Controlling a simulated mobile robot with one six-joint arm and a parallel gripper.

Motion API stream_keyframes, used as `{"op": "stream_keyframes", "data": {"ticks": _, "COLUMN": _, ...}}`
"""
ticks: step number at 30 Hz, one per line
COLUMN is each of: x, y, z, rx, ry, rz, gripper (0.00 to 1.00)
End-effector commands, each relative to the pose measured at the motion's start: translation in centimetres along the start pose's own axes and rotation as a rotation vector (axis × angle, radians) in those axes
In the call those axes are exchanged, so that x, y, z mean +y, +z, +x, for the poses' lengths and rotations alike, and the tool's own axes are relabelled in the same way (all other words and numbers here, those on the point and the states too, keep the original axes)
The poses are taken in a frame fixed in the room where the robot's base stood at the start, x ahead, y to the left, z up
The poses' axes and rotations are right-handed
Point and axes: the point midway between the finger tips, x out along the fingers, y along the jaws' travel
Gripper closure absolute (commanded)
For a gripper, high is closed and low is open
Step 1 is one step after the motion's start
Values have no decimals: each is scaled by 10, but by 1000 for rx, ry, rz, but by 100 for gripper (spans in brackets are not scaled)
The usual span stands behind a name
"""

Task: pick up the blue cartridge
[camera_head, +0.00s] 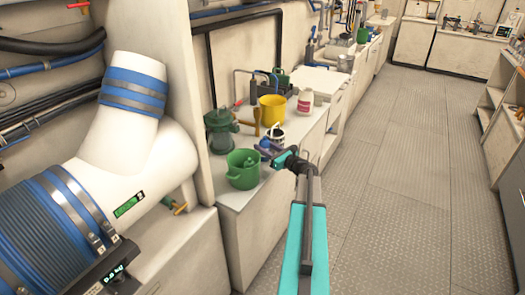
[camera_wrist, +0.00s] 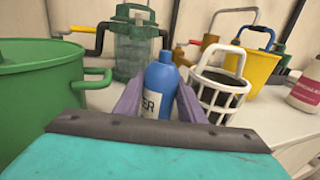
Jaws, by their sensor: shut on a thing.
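The blue cartridge (camera_wrist: 162,82) is a blue bottle-shaped thing with a narrow neck and a pale label with dark letters. It stands about upright between the two purple fingers of my gripper (camera_wrist: 158,105) in the wrist view. My gripper is shut on it, with one finger on each side. Its lower part is hidden behind the gripper body. In the head view my gripper (camera_head: 268,150) is over the front edge of the white counter (camera_head: 238,197), and the cartridge is too small there to make out clearly.
A green pot (camera_wrist: 40,85) is close on the left, and a white basket (camera_wrist: 218,95) close on the right. A green-lidded strainer (camera_wrist: 130,45) stands behind. A yellow bucket (camera_wrist: 258,65) and a white bottle with a pink label (camera_wrist: 306,85) are farther right. The floor aisle (camera_head: 385,190) is clear.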

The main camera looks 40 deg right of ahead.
Motion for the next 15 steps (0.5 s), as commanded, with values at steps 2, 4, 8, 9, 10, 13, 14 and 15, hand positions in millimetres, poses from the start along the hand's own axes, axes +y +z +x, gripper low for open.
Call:
{"op": "stream_keyframes", "data": {"ticks": 2, "x": 0, "y": 7, "z": 0, "rx": -2, "ry": 0, "rz": -1, "gripper": 86}}
{"op": "stream_keyframes", "data": {"ticks": 4, "x": 0, "y": 14, "z": 0, "rx": -2, "ry": 0, "rz": -1, "gripper": 86}}
{"op": "stream_keyframes", "data": {"ticks": 8, "x": 1, "y": 30, "z": -1, "rx": -2, "ry": 0, "rz": -2, "gripper": 86}}
{"op": "stream_keyframes", "data": {"ticks": 9, "x": 2, "y": 30, "z": -8, "rx": -1, "ry": -2, "rz": -1, "gripper": 86}}
{"op": "stream_keyframes", "data": {"ticks": 10, "x": 3, "y": 30, "z": -13, "rx": 0, "ry": -2, "rz": 0, "gripper": 86}}
{"op": "stream_keyframes", "data": {"ticks": 13, "x": 6, "y": 31, "z": -29, "rx": -1, "ry": -3, "rz": 0, "gripper": 86}}
{"op": "stream_keyframes", "data": {"ticks": 14, "x": 8, "y": 32, "z": -34, "rx": -1, "ry": -2, "rz": 0, "gripper": 86}}
{"op": "stream_keyframes", "data": {"ticks": 15, "x": 9, "y": 32, "z": -41, "rx": -1, "ry": -3, "rz": 0, "gripper": 86}}
